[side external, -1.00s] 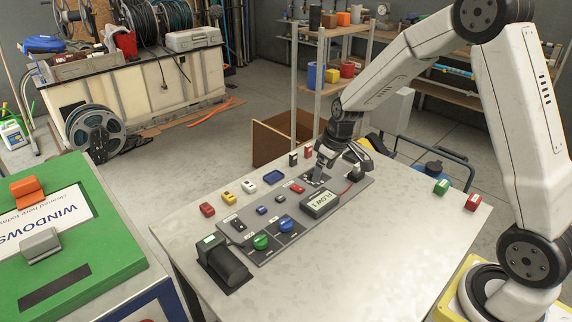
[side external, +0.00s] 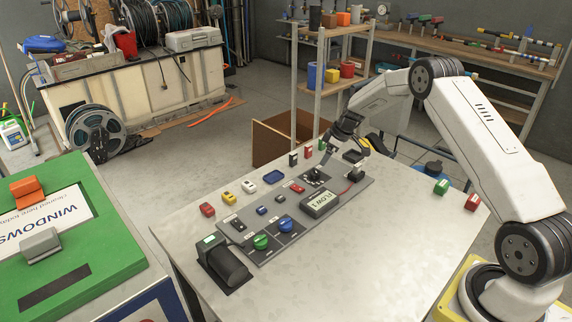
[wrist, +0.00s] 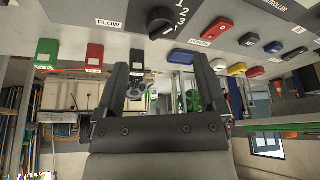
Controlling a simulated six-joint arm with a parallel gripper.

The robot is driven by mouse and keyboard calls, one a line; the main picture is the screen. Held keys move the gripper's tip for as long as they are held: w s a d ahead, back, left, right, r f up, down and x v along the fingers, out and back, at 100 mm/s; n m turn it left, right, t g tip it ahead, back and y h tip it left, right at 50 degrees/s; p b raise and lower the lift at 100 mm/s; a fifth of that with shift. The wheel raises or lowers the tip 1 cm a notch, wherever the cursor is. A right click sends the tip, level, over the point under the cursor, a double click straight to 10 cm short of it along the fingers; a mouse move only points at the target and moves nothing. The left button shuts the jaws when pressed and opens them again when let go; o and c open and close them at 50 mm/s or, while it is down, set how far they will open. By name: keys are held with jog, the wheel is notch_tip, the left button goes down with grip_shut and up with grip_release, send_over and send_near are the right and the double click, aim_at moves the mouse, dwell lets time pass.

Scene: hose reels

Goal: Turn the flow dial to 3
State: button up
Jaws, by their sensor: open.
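The flow dial is a round black knob (wrist: 160,23) beside the printed numbers 1, 2 and 3 in the wrist view, near a FLOW label (wrist: 109,22). In the side view, the dial (side external: 315,174) sits on a dark patch at the panel's far end. The panel's display (side external: 320,203) reads FLOW 1. My gripper (wrist: 168,62) is open and empty, its two fingers apart. In the side view, my gripper (side external: 346,150) is tilted, above and just behind the dial, apart from it. The dial's pointer is too small to read.
The grey panel (side external: 290,228) also carries a green knob (side external: 260,241), a blue knob (side external: 285,225) and small switches. Coloured blocks, including a red one (side external: 207,209), stand along the table's far edge. The table's front (side external: 350,270) is clear.

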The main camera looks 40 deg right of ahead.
aim_at(317, 171)
jog(key=shift+f, duration=0.1)
jog(key=shift+x, duration=3.8)
grip_shut()
